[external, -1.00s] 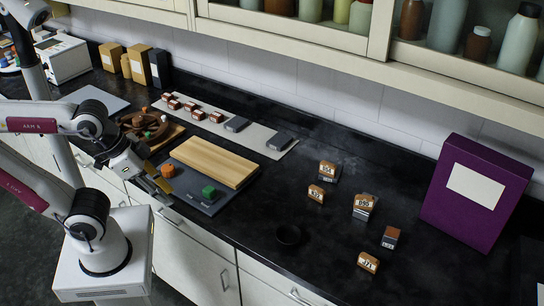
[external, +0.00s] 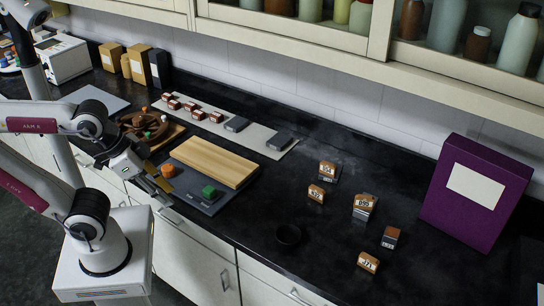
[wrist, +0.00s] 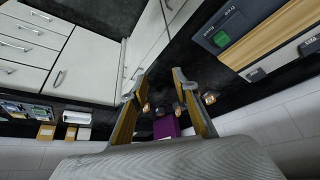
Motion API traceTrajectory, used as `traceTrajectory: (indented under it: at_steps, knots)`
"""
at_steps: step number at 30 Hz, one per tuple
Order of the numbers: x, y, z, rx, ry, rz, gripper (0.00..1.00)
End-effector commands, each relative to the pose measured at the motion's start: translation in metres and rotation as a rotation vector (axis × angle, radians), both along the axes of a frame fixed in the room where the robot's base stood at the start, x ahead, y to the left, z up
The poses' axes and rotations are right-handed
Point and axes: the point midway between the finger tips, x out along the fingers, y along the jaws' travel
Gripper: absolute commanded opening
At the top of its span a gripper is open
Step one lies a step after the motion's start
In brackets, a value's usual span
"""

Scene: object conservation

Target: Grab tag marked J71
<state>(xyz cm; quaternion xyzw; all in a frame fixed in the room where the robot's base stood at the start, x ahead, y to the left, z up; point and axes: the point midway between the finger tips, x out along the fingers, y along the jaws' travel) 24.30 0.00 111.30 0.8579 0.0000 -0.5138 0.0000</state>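The tag that appears to read J71 (external: 368,262) is a small brown block with a white label, standing nearest the counter's front edge at the right. Other similar tags stand behind it: one at the back (external: 327,170), one at left (external: 316,194), one in the middle (external: 363,205) and a darker one (external: 390,237). My gripper (external: 162,184) is at the left, beside the grey tray and far from these tags. In the wrist view my gripper (wrist: 158,95) has its two fingers apart with nothing held between them.
A purple box (external: 475,195) stands at right. The black counter between is clear.

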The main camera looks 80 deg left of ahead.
Motion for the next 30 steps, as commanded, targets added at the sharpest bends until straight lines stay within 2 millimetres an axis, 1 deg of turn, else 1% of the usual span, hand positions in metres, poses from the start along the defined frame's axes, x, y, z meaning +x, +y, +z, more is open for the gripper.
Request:
traceTrajectory:
  at_steps: [8,11,14,17,20,24,30]
  knots:
    - [0.003,0.001,0.001,0.004,-0.004,0.002,0.29]
    - [0.011,0.004,0.004,0.015,-0.014,0.007,0.29]
    - [0.024,0.010,0.008,0.032,-0.033,0.014,0.29]
    - [0.044,0.017,0.014,0.057,-0.060,0.023,0.29]
    - [0.068,0.026,0.021,0.088,-0.095,0.029,0.29]
    - [0.104,0.036,0.032,0.128,-0.150,0.031,0.29]
    - [0.157,0.048,0.044,0.178,-0.227,0.021,0.29]
